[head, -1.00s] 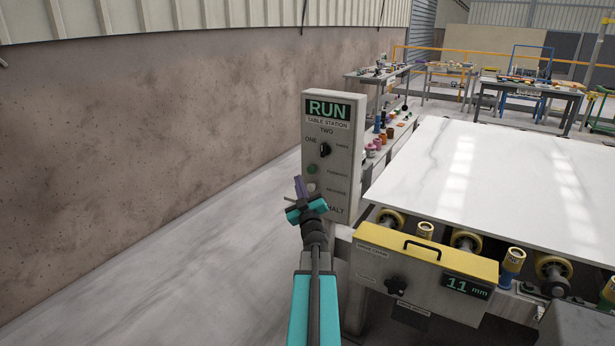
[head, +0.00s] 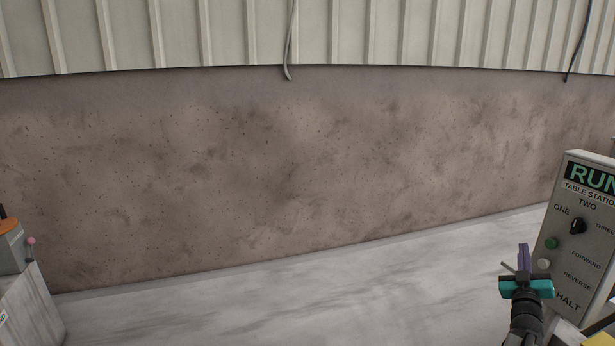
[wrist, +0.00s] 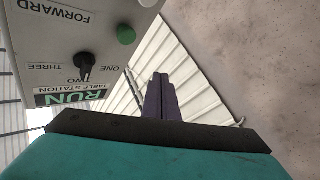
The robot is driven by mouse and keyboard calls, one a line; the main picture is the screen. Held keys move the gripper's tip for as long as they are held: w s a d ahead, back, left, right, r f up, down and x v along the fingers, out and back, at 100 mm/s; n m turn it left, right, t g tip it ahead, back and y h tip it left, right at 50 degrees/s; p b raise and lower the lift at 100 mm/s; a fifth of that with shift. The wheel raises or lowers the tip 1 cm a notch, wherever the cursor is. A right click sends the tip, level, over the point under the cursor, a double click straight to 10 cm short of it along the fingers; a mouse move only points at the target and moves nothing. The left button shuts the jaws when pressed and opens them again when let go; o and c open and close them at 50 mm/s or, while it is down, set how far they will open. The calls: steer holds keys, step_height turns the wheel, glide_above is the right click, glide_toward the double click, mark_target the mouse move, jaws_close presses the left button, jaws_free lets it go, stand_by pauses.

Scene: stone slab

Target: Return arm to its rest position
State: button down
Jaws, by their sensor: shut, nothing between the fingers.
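My gripper (head: 523,257) is at the lower right of the head view, with purple fingers pointing up from a teal body. The fingers are shut together with nothing between them. They also show in the wrist view (wrist: 160,92), pointing away from the camera. The gripper is just left of the grey control panel (head: 592,240) and appears apart from it. The panel reads RUN and has a black selector knob (head: 577,226) and a green button (head: 551,243). In the wrist view the panel appears upside down at the upper left (wrist: 45,45).
A stained brown wall (head: 280,180) with ribbed cladding (head: 420,35) above it fills the background. The pale floor (head: 280,300) in front of it is clear. A grey unit with an orange-topped part (head: 12,245) stands at the left edge.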

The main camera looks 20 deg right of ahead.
steer(key=w+a+f+n+t+y, duration=0.15)
steer(key=w+a+f+y, duration=0.25)
steer(key=w+a+f, duration=0.5)
steer(key=w+a+f+n+t+y, duration=0.1)
steer(key=w+a+f+n+y, duration=0.3)
steer(key=w+a, duration=0.8)
steer(key=w+a+f+m+g+y, duration=0.2)
steer(key=a+f+g+y, duration=0.2)
steer(key=a+f, duration=1.9)
steer(key=s+a+f+g+y, duration=0.2)
steer(key=s+a+f+g, duration=0.7)
steer(key=s+a+f, duration=1)
steer(key=s+a+f+g, duration=0.1)
steer(key=s+g, duration=0.4)
steer(key=s, duration=0.7)
steer(key=s+a+f+g+y, duration=0.1)
steer(key=s+a+g, duration=0.3)
steer(key=s, duration=0.8)
steer(key=shift+g, duration=0.45)
